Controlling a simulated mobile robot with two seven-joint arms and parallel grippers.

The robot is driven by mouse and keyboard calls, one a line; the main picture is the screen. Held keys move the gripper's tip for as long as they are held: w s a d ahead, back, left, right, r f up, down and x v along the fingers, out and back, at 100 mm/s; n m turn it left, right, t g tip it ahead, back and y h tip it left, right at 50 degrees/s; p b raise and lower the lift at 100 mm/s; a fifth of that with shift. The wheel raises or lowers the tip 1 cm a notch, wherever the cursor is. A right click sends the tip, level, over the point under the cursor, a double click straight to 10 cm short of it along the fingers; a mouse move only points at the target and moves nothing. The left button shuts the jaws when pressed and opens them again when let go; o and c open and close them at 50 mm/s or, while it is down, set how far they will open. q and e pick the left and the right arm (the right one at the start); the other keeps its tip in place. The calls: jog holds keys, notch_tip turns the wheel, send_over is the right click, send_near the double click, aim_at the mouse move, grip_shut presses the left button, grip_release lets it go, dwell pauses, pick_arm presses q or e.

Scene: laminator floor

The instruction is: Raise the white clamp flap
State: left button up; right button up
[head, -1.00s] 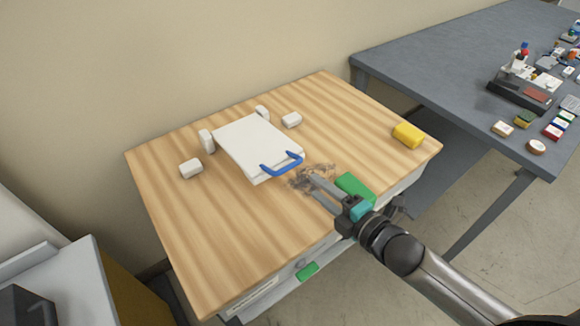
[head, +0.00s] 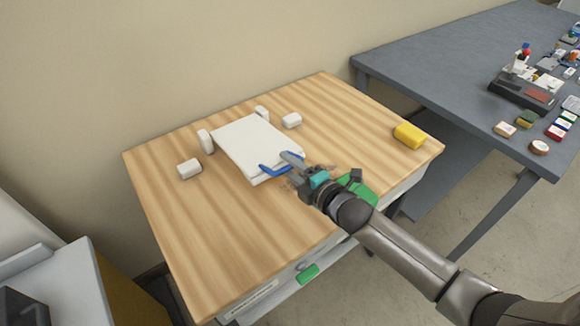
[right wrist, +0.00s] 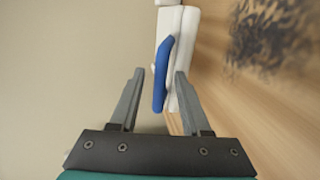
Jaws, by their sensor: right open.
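The white clamp flap (head: 250,142) lies flat on the wooden-topped cabinet in the head view. Its blue handle (head: 272,170) is on the near edge. My right gripper (head: 288,164) is at the handle's right part in the head view, partly covering it. In the right wrist view the two fingers (right wrist: 156,95) are apart, with the blue handle (right wrist: 163,75) reaching between their tips. The white flap edge (right wrist: 187,50) is just beyond. I cannot tell whether a finger touches the handle. My left gripper is not in view.
White blocks (head: 189,169) (head: 292,121) stand beside the flap. A yellow block (head: 409,135) is at the right of the wooden top (head: 190,230). A green piece (head: 357,187) is by my right wrist. A grey table (head: 430,70) with small parts stands at the right.

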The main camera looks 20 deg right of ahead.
grip_shut()
dwell(0.4)
dwell(1.1)
